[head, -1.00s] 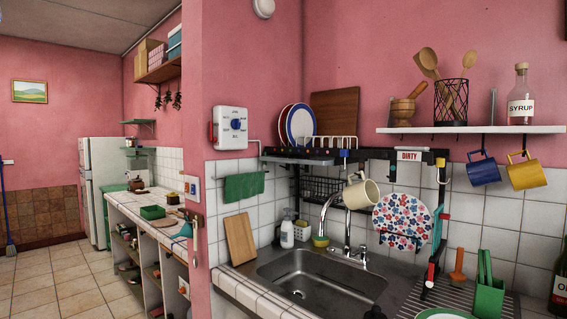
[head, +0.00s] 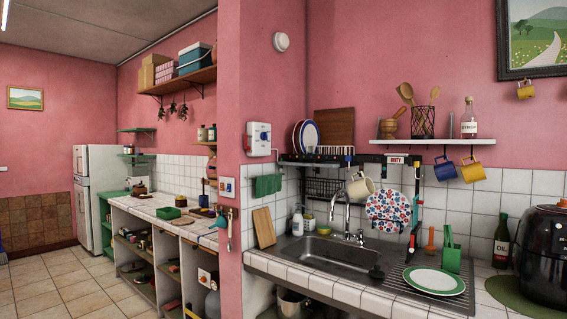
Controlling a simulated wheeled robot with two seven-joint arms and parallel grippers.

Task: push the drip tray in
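I cannot pick out a drip tray for certain in the head view. Neither of my grippers is in view.
A black appliance (head: 545,255) and a dark oil bottle (head: 501,240) stand on the right counter. A pink wall corner (head: 238,120) divides the sink from the left counter (head: 150,207) with open shelves below. Tiled floor (head: 50,285) lies clear at left.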

